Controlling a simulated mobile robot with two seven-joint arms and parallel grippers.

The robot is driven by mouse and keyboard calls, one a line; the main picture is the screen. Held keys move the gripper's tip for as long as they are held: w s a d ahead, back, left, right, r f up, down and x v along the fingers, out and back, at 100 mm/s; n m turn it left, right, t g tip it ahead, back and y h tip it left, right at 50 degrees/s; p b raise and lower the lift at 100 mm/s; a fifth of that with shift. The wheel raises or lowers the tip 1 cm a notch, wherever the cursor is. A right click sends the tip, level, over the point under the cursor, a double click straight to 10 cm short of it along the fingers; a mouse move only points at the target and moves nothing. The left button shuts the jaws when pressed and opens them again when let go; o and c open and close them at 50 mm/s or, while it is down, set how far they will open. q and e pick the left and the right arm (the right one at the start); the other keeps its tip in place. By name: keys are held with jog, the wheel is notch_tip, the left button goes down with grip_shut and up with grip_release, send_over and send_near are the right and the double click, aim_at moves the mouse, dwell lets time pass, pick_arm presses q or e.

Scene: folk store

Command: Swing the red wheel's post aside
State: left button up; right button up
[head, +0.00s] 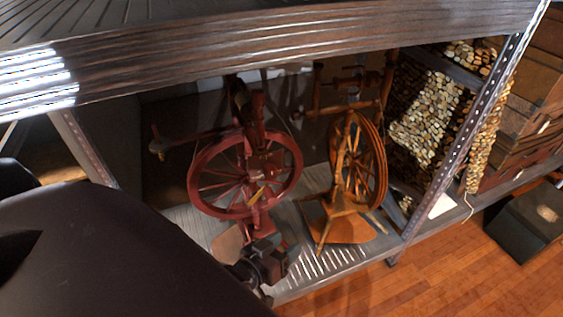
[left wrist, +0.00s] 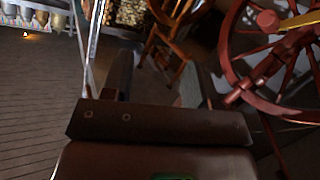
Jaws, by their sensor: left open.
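The red spinning wheel (head: 258,163) stands on the shelf at centre left in the head view. Its dark red upright post (head: 256,108) rises behind the rim, and a long bar with a knob (head: 158,146) juts out to the left. My left gripper (head: 272,262) is low in front of the wheel's base, with its jaws open. In the left wrist view the open fingers (left wrist: 157,82) have nothing visible between them. Part of the red wheel (left wrist: 228,52) shows there to the right of the fingers. My right gripper is out of view.
An orange-brown spinning wheel (head: 345,190) stands close to the right on the same shelf. A dark upper shelf board (head: 300,42) overhangs both wheels. A perforated metal upright (head: 460,130) stands at the right, with a pebbled panel behind it.

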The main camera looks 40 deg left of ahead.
pick_arm(q)
jog(key=shift+s+a+f, duration=0.1)
jog(key=shift+s+f, duration=0.2)
jog(key=shift+f, duration=0.2)
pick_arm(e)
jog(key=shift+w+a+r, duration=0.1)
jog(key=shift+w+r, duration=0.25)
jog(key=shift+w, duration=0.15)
